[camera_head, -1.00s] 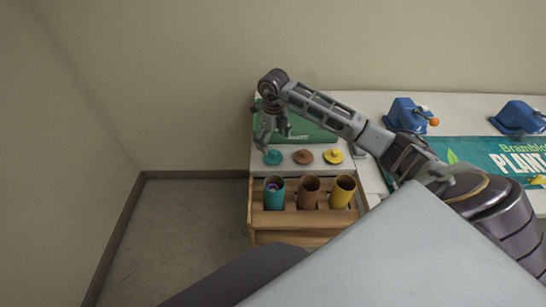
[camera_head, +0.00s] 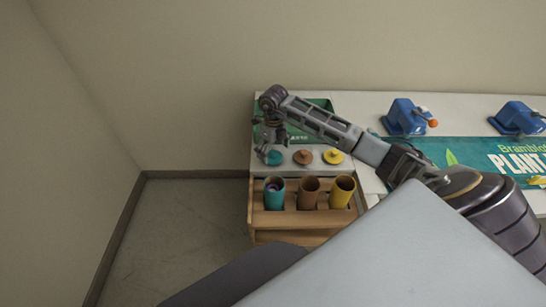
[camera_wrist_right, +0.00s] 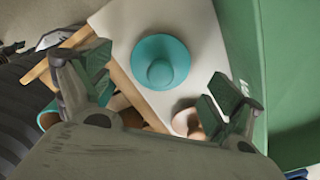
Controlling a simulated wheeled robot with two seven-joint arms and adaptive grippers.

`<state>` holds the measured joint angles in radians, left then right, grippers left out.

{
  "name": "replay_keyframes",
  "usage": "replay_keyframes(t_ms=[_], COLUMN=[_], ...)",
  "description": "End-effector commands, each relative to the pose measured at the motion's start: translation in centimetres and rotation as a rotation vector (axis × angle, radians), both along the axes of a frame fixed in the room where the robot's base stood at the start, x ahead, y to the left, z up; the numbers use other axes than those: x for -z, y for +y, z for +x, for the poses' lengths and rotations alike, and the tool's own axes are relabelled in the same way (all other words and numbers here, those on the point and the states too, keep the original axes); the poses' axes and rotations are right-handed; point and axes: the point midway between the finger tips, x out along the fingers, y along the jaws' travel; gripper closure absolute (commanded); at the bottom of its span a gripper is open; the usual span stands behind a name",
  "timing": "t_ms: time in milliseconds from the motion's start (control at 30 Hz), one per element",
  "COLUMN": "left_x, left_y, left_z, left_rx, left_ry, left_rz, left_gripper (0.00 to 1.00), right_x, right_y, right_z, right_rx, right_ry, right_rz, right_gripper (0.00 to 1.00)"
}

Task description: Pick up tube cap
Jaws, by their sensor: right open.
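A teal tube cap (camera_head: 273,158) with a round knob lies on the white tabletop, at the left of a row with a brown cap (camera_head: 303,157) and a yellow cap (camera_head: 333,156). My right gripper (camera_head: 272,152) is open and empty just above the teal cap. In the right wrist view the teal cap (camera_wrist_right: 160,62) sits beyond and between the two spread fingers of the right gripper (camera_wrist_right: 155,92), apart from both. The brown cap (camera_wrist_right: 187,122) is partly hidden near the right finger. My left gripper is not in view.
A wooden rack (camera_head: 262,219) in front holds a teal tube (camera_head: 274,196), a brown tube (camera_head: 308,197) and a yellow tube (camera_head: 342,192). A green box (camera_head: 322,105) stands close behind the caps. Blue devices (camera_head: 404,117) stand farther right.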

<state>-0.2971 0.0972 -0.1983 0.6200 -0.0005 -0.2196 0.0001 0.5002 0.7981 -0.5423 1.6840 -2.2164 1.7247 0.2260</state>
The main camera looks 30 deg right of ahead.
Motion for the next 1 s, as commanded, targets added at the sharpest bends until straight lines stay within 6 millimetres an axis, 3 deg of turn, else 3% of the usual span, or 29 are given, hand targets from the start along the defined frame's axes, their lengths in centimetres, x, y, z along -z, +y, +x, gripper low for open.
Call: replay_keyframes(t_ms=[200,367,700,1000], left_x=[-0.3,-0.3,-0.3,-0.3], left_y=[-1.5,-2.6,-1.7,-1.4], left_z=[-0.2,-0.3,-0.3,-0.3], left_rx=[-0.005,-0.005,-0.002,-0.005], left_ry=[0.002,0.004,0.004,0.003], left_rz=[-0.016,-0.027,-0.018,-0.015], left_gripper=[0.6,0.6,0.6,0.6], right_x=[1.8,2.1,2.1,2.1], right_y=[0.0,0.0,0.0,0.0], right_z=[0.0,0.0,0.0,0.0], right_rx=[0.0,0.0,0.0,0.0], right_ry=[0.0,0.0,0.0,0.0], right_rz=[0.0,-0.001,-0.001,-0.001], right_gripper=[0.08,0.08,0.08,0.44])
